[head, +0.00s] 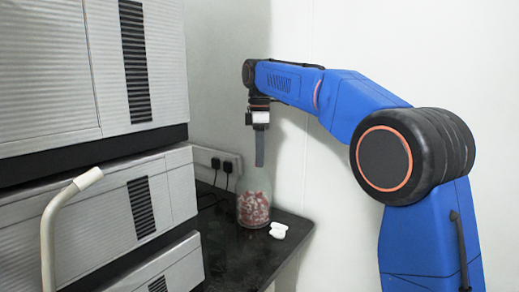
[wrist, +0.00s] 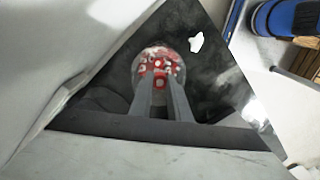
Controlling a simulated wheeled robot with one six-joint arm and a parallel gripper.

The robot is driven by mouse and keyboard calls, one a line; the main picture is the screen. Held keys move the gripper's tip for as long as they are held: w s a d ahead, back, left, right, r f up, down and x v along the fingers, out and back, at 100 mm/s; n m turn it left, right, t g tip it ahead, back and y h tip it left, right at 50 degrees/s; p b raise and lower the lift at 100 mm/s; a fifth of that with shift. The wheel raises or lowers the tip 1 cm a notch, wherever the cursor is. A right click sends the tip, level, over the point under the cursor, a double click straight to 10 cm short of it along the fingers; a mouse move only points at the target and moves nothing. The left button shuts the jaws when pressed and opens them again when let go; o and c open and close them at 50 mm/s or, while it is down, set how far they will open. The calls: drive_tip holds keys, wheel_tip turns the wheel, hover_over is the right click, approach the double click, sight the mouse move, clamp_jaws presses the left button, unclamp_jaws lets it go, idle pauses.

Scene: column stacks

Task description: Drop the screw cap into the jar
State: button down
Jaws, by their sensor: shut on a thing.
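The jar (head: 254,208) is clear glass, holds several red and white pieces, and stands upright on the dark counter. The jar also shows below my gripper in the wrist view (wrist: 151,53). My gripper (head: 259,164) points straight down, with its fingertips at the top of the jar. In the wrist view my gripper (wrist: 160,80) is shut on the screw cap (wrist: 160,84), a small red piece with a pale middle between the fingertips. The cap is hidden in the head view. I cannot tell whether the fingertips are above or just inside the mouth.
Small white objects (head: 278,230) lie on the dark counter (head: 235,255), right of the jar. Stacked grey instruments (head: 95,190) stand close on the left, with a pale curved tube in front. A wall socket (head: 216,163) with black plugs is behind.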

drive_tip(key=shift+f, duration=0.85)
drive_tip(key=c, duration=1.6)
unclamp_jaws()
drive_tip(key=shift+r, duration=0.15)
wheel_tip(320, 180, up, 12)
drive_tip(key=shift+f, duration=0.15)
drive_tip(key=shift+d, duration=0.1)
